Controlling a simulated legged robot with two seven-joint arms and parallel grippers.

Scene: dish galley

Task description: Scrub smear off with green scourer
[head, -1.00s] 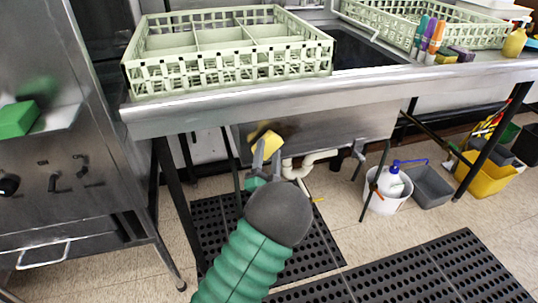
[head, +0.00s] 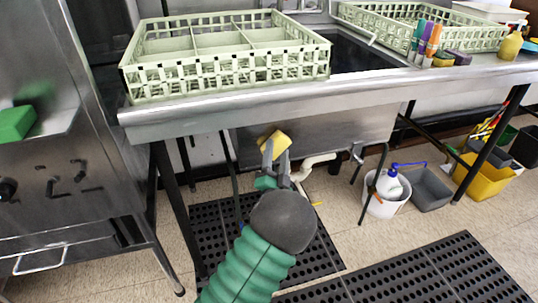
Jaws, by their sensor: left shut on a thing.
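My left gripper (head: 273,160) is shut on a yellow sponge (head: 276,140). It holds the sponge at the front of the steel sink basin (head: 345,133), below the counter edge. Whether the sponge touches the steel I cannot tell, and its far side is hidden. I cannot clearly make out a smear on the basin around the sponge. My right gripper is not in view.
A pale green dish rack (head: 225,72) stands on the steel counter (head: 215,117) above. Another rack (head: 385,22), bottles and sponges stand at the right. Below are pipes, a white bucket (head: 380,205), a grey bin (head: 430,187), a yellow bucket (head: 483,177) and black mats (head: 420,270).

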